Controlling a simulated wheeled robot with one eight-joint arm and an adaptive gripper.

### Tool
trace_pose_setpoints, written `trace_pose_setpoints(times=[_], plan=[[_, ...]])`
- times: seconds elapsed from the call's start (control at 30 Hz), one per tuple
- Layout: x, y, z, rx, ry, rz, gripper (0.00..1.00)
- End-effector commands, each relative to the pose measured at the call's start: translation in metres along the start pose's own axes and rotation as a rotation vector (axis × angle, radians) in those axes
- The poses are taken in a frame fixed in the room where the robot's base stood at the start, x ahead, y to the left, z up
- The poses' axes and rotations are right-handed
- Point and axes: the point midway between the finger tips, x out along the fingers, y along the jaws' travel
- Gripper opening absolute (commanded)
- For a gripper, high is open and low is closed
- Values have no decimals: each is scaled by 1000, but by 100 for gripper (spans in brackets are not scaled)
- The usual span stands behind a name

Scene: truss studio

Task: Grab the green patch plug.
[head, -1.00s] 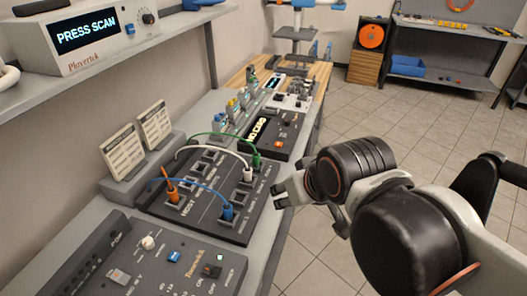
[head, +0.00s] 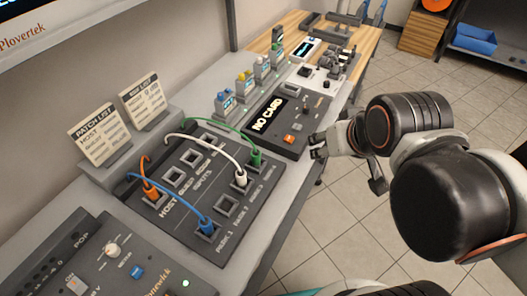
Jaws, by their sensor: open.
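The green patch plug (head: 255,159) stands upright in a socket at the far right of the dark patch panel (head: 262,197). A green cable (head: 218,125) arcs from it to the left, and its other end is hard to make out behind the white cable. My gripper (head: 315,146) is open and empty, to the right of the green plug and apart from it, near the bench's right edge.
A white plug (head: 241,178), a blue plug (head: 207,226) and an orange plug (head: 151,190) stand in the same panel with their cables. Behind is a panel reading NO CARD (head: 270,113). Patch list cards (head: 99,144) stand at left. Open floor lies right of the bench.

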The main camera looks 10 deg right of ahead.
Motion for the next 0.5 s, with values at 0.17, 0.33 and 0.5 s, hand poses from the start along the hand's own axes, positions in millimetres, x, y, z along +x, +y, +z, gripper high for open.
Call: trace_pose_setpoints(times=[0.17,0.33,0.5], plan=[[-2,-4,-12,-20,-17,-6,45],[-3,-8,-24,-42,-40,-13,45],[-3,-14,-41,-75,-71,-22,45]])
